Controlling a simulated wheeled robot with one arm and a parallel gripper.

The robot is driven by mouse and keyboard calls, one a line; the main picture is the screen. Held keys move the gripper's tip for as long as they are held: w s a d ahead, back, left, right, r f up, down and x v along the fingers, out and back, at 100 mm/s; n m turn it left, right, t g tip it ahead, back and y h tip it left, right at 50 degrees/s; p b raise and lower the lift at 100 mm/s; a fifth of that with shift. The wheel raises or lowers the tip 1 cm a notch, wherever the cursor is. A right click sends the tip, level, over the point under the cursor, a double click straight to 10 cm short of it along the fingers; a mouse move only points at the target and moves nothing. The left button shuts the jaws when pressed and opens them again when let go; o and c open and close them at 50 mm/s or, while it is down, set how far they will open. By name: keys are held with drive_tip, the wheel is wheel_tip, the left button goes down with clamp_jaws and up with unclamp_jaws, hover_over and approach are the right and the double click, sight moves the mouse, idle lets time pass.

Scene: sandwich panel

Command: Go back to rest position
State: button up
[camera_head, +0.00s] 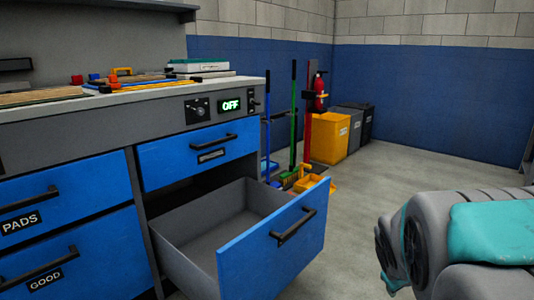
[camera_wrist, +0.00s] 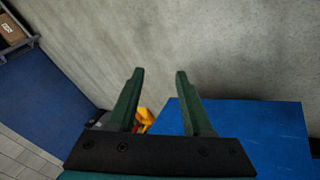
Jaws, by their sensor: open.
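My gripper (camera_wrist: 160,75) shows in the wrist view with its two dark green fingers apart and nothing between them. In the head view a large grey and teal part of my arm fills the lower right, and the fingers are out of view there. A blue cabinet has an open lower drawer (camera_head: 272,246) in the head view. Its grey inside looks empty where it shows. A blue panel (camera_wrist: 255,120) lies beyond the right finger in the wrist view; I cannot tell which cabinet part it is.
The worktop (camera_head: 150,93) holds boards and tools. Brooms, a red extinguisher (camera_head: 320,91), a yellow bin (camera_head: 332,134) and dark bins stand by the back wall. The open drawer juts into the room.

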drive_tip(key=s+a+f+m+g+y, duration=0.1)
drive_tip(key=s+a+g, duration=0.1)
drive_tip(key=s+a, duration=0.45)
drive_tip(key=s+a+f+m+g+y, duration=0.1)
drive_tip(key=s+a+g+y, duration=0.15)
drive_tip(key=s, duration=0.75)
drive_tip(key=s+a+f+m+g+y, duration=0.1)
drive_tip(key=s+a+m+g, duration=0.1)
drive_tip(key=s+a, duration=0.5)
wheel_tip(320, 180, up, 13)
drive_tip(key=s+d+p, duration=0.1)
drive_tip(key=s+p, duration=0.1)
drive_tip(key=p, duration=1)
drive_tip(key=shift+s+p, duration=0.2)
drive_tip(key=shift+p, duration=0.15)
